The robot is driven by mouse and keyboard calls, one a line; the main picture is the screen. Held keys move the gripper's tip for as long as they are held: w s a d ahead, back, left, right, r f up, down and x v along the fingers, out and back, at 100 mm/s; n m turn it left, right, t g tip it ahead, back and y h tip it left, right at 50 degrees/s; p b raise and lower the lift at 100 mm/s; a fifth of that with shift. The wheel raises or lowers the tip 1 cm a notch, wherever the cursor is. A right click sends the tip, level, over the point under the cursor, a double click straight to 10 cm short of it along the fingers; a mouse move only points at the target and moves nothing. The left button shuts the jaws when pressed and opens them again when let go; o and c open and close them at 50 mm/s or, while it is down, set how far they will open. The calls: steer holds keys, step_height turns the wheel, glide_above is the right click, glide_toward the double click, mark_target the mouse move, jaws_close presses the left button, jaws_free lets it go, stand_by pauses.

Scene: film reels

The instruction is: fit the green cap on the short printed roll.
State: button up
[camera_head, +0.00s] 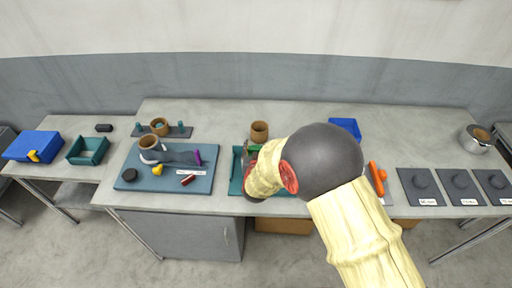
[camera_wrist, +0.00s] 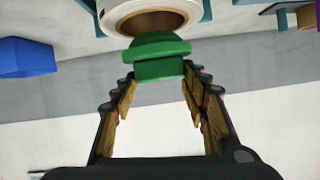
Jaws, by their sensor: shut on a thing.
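The green cap (camera_wrist: 157,58) is between the fingertips of my gripper (camera_wrist: 158,80) in the wrist view. It has a wide domed flange and a narrower part at the fingertips, and the gripper is shut on it. A roll (camera_wrist: 118,14) with a pale rim and a brown hollow inside is just beyond the cap. The cap overlaps its near edge in the picture; I cannot tell whether they touch. Which roll is the short printed one is unclear there.
A brown roll (camera_head: 259,132) stands behind the teal tray. To the left is a blue-grey board (camera_head: 140,181) with a roll, a yellow piece and other small parts. A blue bin (camera_head: 345,127), an orange tool (camera_head: 377,178) and dark labelled plates (camera_head: 420,184) are at right.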

steer(key=shift+f+b, duration=0.35)
steer(key=shift+f, duration=0.55)
steer(key=shift+f+b, duration=0.6)
steer(key=shift+b, duration=0.2)
stand_by(1.1)
steer(key=o, duration=1)
steer(key=shift+r, duration=0.1)
steer(key=shift+c, duration=0.2)
steer(key=p+v, duration=0.4)
steer(key=v, duration=0.7)
steer(key=shift+s+d, duration=0.1)
